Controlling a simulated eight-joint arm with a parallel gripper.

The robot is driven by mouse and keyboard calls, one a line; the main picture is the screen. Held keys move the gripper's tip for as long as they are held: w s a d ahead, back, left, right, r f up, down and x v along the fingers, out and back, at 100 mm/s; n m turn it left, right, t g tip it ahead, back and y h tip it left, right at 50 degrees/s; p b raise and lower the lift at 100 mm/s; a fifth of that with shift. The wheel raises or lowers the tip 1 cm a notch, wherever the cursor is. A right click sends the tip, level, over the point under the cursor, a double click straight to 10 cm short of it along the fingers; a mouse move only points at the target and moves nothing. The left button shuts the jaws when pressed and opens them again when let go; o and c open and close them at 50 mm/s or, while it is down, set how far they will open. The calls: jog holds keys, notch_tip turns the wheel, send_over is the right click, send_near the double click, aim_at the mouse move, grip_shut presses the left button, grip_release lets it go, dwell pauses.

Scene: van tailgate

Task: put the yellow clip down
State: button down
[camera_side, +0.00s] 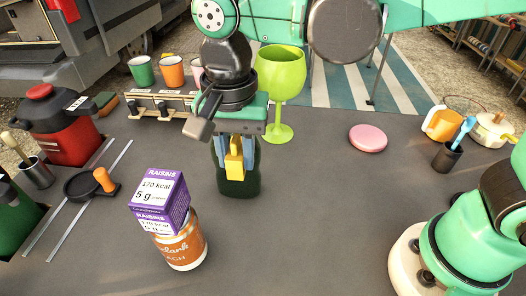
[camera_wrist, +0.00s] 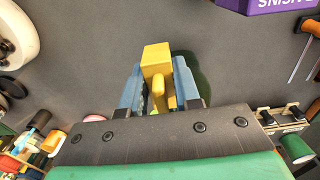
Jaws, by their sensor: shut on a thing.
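The yellow clip (camera_side: 234,166) is held between the blue fingers of my gripper (camera_side: 235,160) in the side view. It also shows in the wrist view (camera_wrist: 156,58), with a blue finger of my gripper (camera_wrist: 157,88) on each side. My gripper is shut on it, pointing down over the grey table. A dark green rounded thing (camera_side: 240,188) stands right behind or below the fingers. Its top is hidden by my gripper, and I cannot tell whether the clip touches it.
A purple raisins box (camera_side: 160,192) sits on an orange can (camera_side: 181,245) at the front left. A lime goblet (camera_side: 280,75) stands behind my gripper. A pink disc (camera_side: 368,138) lies to the right. A red jug (camera_side: 62,125) stands far left. The table (camera_side: 310,200) right of centre is clear.

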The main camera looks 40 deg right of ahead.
aim_at(234, 140)
notch_tip(234, 140, up, 5)
jog(key=shift+r, duration=0.1)
jog(key=s+a, duration=0.2)
jog(key=s, duration=0.5)
jog(key=s+a, duration=0.3)
jog(key=s, duration=0.3)
notch_tip(234, 140, down, 15)
jog(key=shift+d+r, duration=0.1)
jog(key=shift+r, duration=0.05)
jog(key=shift+s+f, duration=0.1)
jog(key=shift+f, duration=2.1)
jog(key=shift+f, duration=0.1)
jog(key=c, duration=0.6)
grip_release()
